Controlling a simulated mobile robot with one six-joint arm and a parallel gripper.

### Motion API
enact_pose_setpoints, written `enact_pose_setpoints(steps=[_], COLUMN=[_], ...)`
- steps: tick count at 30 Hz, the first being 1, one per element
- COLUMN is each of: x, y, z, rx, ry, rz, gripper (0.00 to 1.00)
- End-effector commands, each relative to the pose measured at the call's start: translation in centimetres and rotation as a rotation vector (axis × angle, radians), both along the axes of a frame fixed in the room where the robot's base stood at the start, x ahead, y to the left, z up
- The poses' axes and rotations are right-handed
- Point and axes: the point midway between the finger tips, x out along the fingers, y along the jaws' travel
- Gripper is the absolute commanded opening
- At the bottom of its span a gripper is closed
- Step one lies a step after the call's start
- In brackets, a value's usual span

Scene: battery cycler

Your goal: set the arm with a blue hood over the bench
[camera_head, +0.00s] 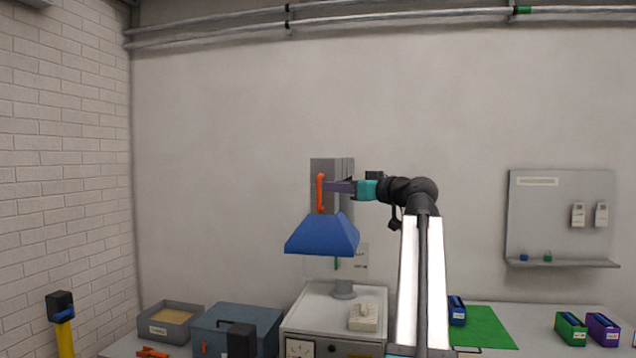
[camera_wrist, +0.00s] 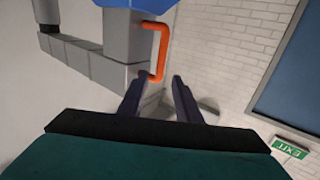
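The blue hood (camera_head: 322,236) hangs from a grey jointed arm (camera_head: 346,180) above a white cabinet on the bench. An upright orange handle (camera_head: 320,193) is on the grey arm, above the hood. My gripper (camera_head: 328,187) reaches in from the right, its purple fingers level with the handle. In the wrist view my gripper (camera_wrist: 160,80) is open, with the handle (camera_wrist: 163,50) at the gap between the fingertips. I cannot tell whether they touch it. The blue hood (camera_wrist: 145,4) shows at the top edge there, beside the grey arm (camera_wrist: 85,62).
The white cabinet (camera_head: 305,322) stands below the hood with a small light device (camera_head: 363,317) on top. A grey tray (camera_head: 170,322) and a blue-grey box (camera_head: 225,318) are to the left. A green mat (camera_head: 488,328) and coloured holders (camera_head: 571,329) lie to the right.

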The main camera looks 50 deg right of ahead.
Motion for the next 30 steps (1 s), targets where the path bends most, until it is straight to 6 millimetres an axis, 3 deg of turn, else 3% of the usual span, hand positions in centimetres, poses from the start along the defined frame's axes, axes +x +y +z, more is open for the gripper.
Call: enact_pose_setpoints(steps=[6,15,29,30], x=[3.4,6.9,7.8,7.8], y=[-0.1,-0.2,-0.1,-0.1], z=[0.3,0.2,0.0,0.0], rx=[0.001,0.000,-0.001,-0.001], ry=[0.001,0.000,0.000,0.000], rz=[0.002,0.002,0.001,0.002], gripper=[0.31,0.31,0.31,0.26])
